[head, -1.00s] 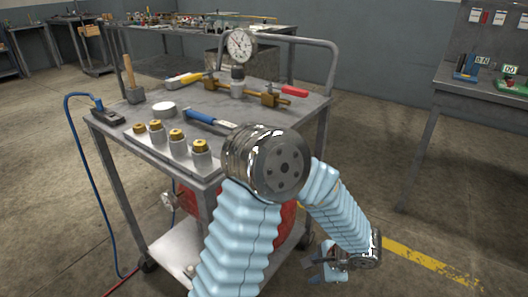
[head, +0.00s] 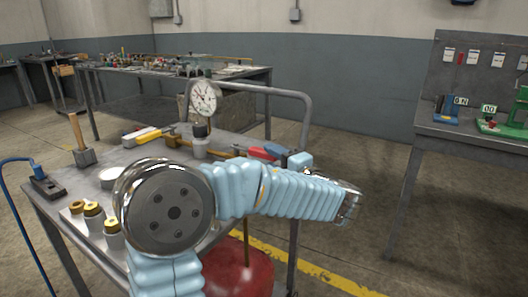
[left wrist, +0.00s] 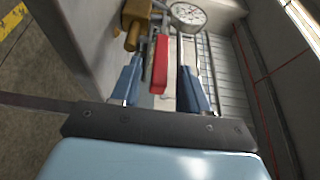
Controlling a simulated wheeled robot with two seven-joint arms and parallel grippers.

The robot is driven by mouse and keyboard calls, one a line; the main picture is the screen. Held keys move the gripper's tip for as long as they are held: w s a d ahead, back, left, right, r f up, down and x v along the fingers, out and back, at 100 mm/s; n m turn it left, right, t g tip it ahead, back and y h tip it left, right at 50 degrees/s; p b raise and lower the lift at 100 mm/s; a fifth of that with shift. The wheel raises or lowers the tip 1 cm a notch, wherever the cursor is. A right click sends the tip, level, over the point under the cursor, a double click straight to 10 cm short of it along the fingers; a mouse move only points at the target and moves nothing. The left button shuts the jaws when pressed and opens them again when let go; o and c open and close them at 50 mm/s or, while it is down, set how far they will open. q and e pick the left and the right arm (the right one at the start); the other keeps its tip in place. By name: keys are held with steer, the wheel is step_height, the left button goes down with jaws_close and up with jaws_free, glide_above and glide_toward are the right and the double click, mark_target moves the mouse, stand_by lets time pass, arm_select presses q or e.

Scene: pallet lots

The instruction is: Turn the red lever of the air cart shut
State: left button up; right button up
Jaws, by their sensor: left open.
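The red lever (head: 262,153) is at the right end of the brass valve pipe on the air cart (head: 55,218). It also shows in the left wrist view (left wrist: 160,64), running lengthwise between my two blue fingers. My left gripper (head: 284,154) is at the cart's right side by the lever. In the left wrist view my left gripper (left wrist: 160,86) is open, with a visible gap on each side of the lever. The brass valve body (left wrist: 136,22) is just beyond the lever. My left arm hides part of the cart top. My right gripper is not in view.
A pressure gauge (head: 204,98) stands upright behind the valve pipe. The cart's grey handle rail (head: 262,90) arches behind the lever. A mallet (head: 82,140), a yellow-handled tool (head: 150,134) and brass-topped fittings (head: 93,212) are on the cart. A red tank (head: 240,268) sits below.

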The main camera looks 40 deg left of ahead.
mark_target(264, 154)
arm_select(q)
steer(key=shift+x, duration=2)
jaws_close()
